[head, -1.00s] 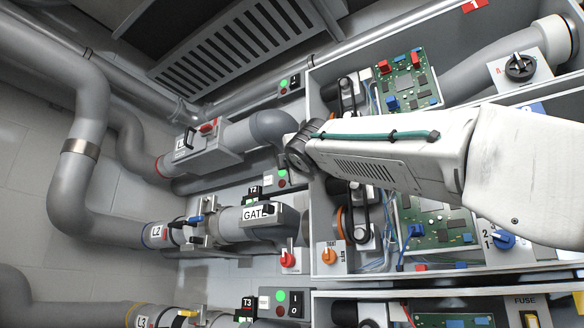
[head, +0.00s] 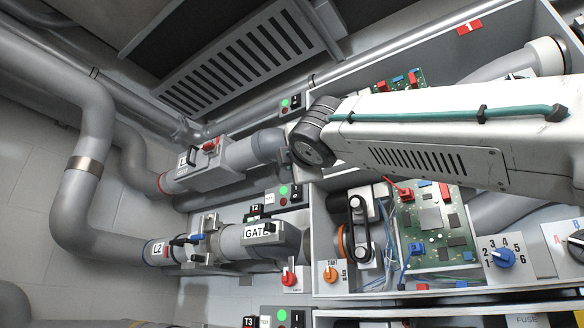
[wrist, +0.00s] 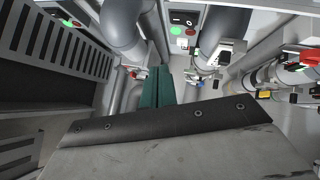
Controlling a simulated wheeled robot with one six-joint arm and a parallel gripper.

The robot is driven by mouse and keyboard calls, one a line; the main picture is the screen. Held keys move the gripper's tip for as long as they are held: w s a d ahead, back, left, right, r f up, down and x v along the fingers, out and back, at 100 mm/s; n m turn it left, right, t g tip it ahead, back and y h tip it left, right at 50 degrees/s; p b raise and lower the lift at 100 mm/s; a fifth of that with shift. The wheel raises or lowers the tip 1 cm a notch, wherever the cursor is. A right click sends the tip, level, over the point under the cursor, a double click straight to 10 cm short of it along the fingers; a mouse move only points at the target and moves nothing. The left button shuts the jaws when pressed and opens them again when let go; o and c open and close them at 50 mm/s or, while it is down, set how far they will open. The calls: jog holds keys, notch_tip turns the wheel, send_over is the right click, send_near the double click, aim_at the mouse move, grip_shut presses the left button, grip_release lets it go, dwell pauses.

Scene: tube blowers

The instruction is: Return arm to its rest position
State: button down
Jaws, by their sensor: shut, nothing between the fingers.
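My white arm (head: 430,135), with a teal cable along it, reaches from the right edge to the middle of the head view. It ends there at a dark round joint (head: 318,132) in front of the open box. My gripper is hidden in the head view. In the wrist view its two teal fingers (wrist: 158,76) are pressed together with nothing between them. They point toward grey pipes and a wall, and I see no contact with anything. A grey plate with a dark riveted edge fills the lower wrist view.
Pipes with valve L1 (head: 205,166) and the GATE unit (head: 262,237) lie left of and below my arm's end. A slatted vent (head: 235,60) is above. Circuit board (head: 437,228) and a numbered dial (head: 502,257) sit below the arm. Pale floor at left is clear.

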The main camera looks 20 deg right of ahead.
dwell(0.3)
jog(key=s+d+f+m+g, duration=0.15)
jog(key=f+m+g, duration=0.45)
jog(key=f, duration=1.1)
jog(key=s+d+f+m+g, duration=0.1)
jog(key=d+f+m+g, duration=0.3)
jog(key=f, duration=1.4)
jog(key=s+f+m+g+y, duration=0.1)
jog(key=s+f+m+g, duration=0.3)
jog(key=s+f, duration=0.7)
jog(key=s+f+m+g+y, duration=0.2)
jog(key=s+f+m+g, duration=0.3)
jog(key=s+f, duration=0.7)
notch_tip(320, 180, down, 5)
jog(key=shift+d+f+g, duration=0.2)
jog(key=shift+d+g, duration=0.1)
jog(key=shift+d, duration=0.05)
